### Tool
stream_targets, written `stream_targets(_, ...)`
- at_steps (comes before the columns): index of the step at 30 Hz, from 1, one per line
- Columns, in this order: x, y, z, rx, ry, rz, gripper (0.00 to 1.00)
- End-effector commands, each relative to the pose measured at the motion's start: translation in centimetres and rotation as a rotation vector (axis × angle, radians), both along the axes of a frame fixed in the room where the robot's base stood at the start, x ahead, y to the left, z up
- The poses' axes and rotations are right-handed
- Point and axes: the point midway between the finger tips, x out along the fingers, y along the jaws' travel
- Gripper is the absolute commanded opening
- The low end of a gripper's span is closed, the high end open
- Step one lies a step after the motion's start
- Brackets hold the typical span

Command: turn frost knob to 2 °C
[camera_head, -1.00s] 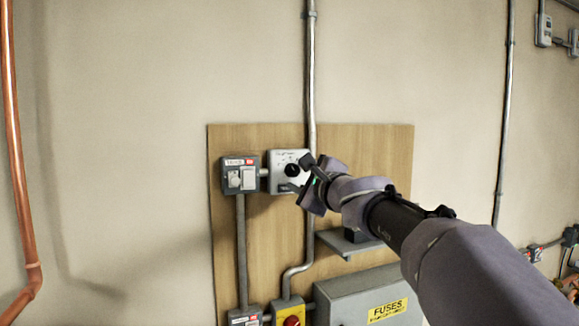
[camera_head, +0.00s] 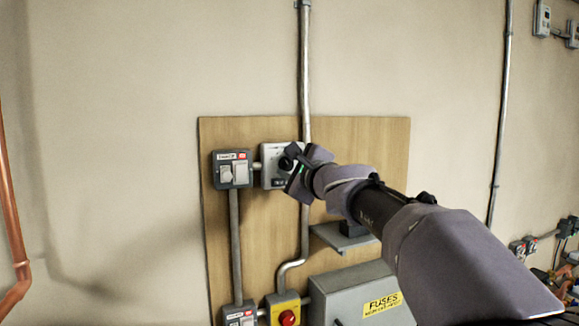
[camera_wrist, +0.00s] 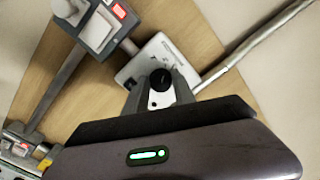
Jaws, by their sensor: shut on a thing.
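The frost knob (camera_wrist: 161,80) is a round black knob on the face of a pale thermostat box (camera_head: 270,153). The box is mounted on a wooden board, and the wrist view shows its face (camera_wrist: 150,52) tilted. My gripper (camera_head: 288,164) is at the knob and is shut on it. In the head view the gripper covers most of the knob and the right part of the box. The dial marks are too small to read.
A grey switch box (camera_head: 232,168) sits just left of the thermostat. A metal conduit (camera_head: 305,70) runs vertically behind my gripper. A small grey shelf (camera_head: 343,238), a grey fuse box (camera_head: 350,295) and a red button on a yellow box (camera_head: 288,310) are below.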

Motion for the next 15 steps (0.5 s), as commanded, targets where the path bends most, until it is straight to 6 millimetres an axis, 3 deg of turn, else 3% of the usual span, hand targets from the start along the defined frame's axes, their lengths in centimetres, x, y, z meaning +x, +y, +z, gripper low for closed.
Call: stream_targets(15,-0.02,0.01,-0.23,-0.262,-0.113,-0.002,0.00)
